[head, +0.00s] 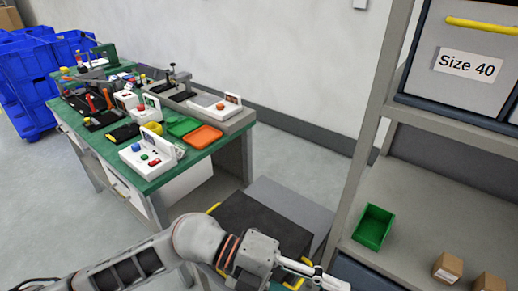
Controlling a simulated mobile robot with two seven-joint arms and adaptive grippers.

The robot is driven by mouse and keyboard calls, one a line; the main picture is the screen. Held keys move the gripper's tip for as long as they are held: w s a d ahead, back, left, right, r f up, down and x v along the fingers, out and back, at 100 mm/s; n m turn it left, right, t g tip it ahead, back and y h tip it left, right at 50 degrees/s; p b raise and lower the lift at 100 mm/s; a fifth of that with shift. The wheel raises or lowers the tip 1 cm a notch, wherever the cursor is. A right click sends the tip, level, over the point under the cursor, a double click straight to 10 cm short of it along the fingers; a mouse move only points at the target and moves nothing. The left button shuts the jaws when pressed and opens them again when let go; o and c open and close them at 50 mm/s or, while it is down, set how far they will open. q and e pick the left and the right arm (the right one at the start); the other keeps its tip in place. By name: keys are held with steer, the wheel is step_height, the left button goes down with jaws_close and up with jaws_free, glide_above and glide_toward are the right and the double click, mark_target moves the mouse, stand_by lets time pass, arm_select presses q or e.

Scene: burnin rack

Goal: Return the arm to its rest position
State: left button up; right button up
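My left arm comes in from the lower left and reaches across the bottom of the head view. Its gripper (318,276) points to the lower right, in front of the shelf rack, close to the bottom edge. One light finger shows; the rest is hidden or cut off, so I cannot tell whether it is open or holds anything. My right gripper is out of view.
A green-topped workbench (160,178) with control boxes and tools stands at left. Blue crates (28,88) are behind it. A grey shelf rack (352,205) at right holds a green bin (373,226), small cardboard boxes (448,267) and a "Size 40" drawer (465,45).

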arm_select(q)
steer(key=w+a+r+n+t+h, duration=0.3)
steer(key=w+r+n+t+h, duration=0.4)
steer(key=w+n+t, duration=0.4)
steer(key=w+a+f+n+t+y, duration=0.6)
steer(key=a+f+n+t+y, duration=0.2)
steer(key=a+f+n+t, duration=0.4)
steer(key=s+a+f+n+g+y, duration=0.1)
steer(key=a+f+n+g+y, duration=0.2)
steer(key=a+f+n+y, duration=0.6)
steer(key=s+a+f+g, duration=0.1)
steer(key=s+a+f, duration=0.1)
steer(key=f, duration=0.3)
steer(key=s+a+f+g+y, duration=0.1)
steer(key=s+a+f, duration=0.2)
steer(key=s+f, duration=0.2)
steer(key=s+a+f+g, duration=0.2)
steer(key=s+f, duration=0.1)
steer(key=f, duration=0.4)
steer(key=shift+s+a+n+y, duration=0.3)
steer(key=shift+s, duration=0.1)
